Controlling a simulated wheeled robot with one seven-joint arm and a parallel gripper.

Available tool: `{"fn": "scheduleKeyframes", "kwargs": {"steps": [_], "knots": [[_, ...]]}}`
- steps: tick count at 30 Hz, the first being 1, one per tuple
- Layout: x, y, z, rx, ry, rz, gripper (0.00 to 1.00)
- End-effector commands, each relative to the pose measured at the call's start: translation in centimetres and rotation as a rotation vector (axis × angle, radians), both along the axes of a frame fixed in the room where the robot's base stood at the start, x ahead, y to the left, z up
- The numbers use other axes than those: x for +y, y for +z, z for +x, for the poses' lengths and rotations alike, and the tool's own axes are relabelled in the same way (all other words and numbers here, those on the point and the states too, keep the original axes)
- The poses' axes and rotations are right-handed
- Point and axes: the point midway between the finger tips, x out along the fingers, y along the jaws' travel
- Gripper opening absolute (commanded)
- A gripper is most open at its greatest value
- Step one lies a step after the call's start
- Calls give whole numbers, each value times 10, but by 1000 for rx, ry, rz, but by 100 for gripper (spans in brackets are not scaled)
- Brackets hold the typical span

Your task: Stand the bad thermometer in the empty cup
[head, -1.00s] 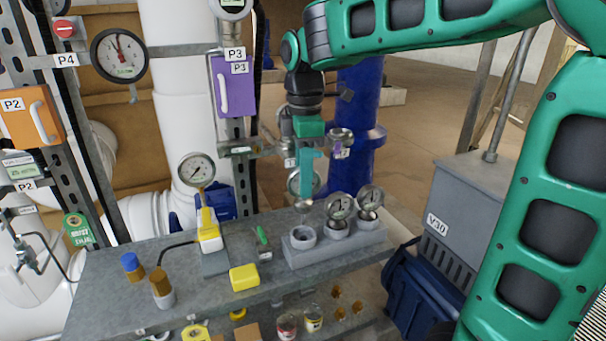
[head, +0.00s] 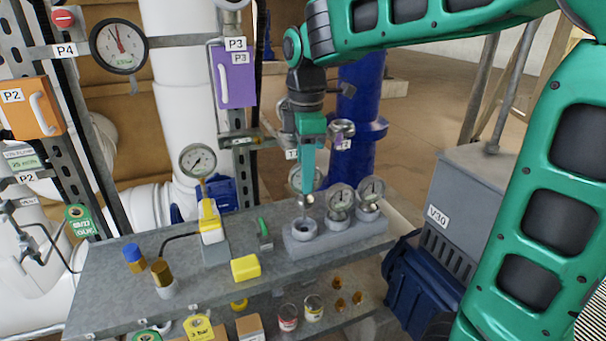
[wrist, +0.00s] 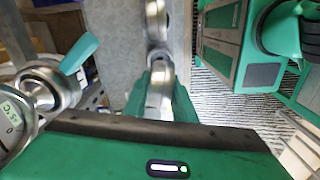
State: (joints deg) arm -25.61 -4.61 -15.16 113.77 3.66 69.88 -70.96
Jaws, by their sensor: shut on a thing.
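My gripper (head: 308,190) is over the left cup of the grey cup block, one finger in front of a round metal-rimmed dial thermometer (head: 294,181) and hiding most of its face. The wrist view shows the thermometer head (wrist: 160,92) edge-on, pinched between green fingers. Its lower end is at the mouth of the left cup (head: 303,232). I cannot tell how deep it sits, or read its dial. Two other dial thermometers stand upright in the middle cup (head: 341,198) and right cup (head: 371,190).
A gauge on a yellow stand (head: 211,225), a yellow block (head: 245,267) and brown-and-blue fittings (head: 134,258) stand left on the grey bench (head: 200,288). Pipe fittings (head: 343,130) are close behind my gripper. A grey V30 cabinet (head: 455,205) stands right. Small jars (head: 288,317) sit below.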

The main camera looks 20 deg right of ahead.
Motion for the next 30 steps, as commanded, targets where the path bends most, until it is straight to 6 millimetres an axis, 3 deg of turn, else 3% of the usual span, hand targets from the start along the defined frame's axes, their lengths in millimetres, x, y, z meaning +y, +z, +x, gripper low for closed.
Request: {"fn": "scheduleKeyframes", "kwargs": {"steps": [30], "knots": [[0,-8,0,0,0,0,8]]}}
